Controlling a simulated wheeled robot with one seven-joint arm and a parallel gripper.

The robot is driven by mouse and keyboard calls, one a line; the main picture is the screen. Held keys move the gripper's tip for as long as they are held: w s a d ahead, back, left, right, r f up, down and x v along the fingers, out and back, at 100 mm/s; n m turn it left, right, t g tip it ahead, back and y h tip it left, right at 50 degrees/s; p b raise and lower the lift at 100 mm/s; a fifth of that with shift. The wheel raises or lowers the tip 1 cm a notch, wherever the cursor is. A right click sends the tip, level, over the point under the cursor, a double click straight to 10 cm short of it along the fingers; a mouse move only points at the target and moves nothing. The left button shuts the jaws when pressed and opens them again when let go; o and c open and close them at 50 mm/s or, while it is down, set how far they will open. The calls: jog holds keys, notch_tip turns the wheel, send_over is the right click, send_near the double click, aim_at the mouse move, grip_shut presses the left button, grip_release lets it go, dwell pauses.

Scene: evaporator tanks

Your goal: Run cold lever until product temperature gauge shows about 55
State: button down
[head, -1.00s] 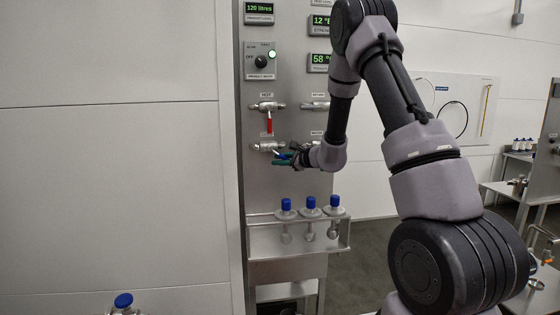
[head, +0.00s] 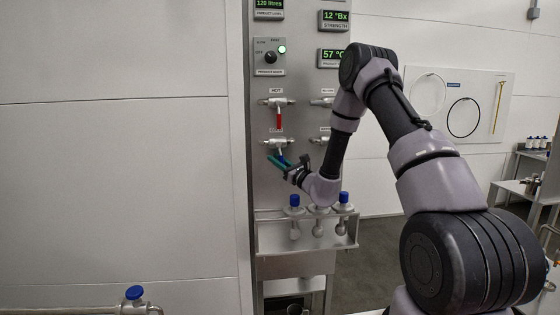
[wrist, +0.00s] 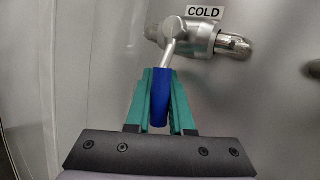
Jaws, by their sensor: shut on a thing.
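The cold lever's blue grip (wrist: 162,97) sits between my gripper's two green fingers in the wrist view, on a metal stem from the valve under the COLD label (wrist: 205,12). In the head view the cold valve (head: 276,143) is on the steel panel, and its lever slants down, a little to the right. My gripper (head: 278,162) is shut on the grip from below; it also shows in the wrist view (wrist: 161,100). The product temperature gauge (head: 332,55) reads 57 °C; my arm covers its right end.
The hot valve with a red lever (head: 279,122) is just above the cold one. A selector knob (head: 270,58) with a lit green lamp is higher up. Bare wall lies to the left.

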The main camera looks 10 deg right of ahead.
jog(key=shift+a+m+t, duration=0.5)
jog(key=shift+m+t, duration=0.1)
jog(key=shift+m, duration=0.5)
jog(key=c, duration=1.1)
grip_release()
jog(key=shift+r, duration=0.1)
jog(key=v, duration=1.1)
jog(key=shift+a, duration=0.15)
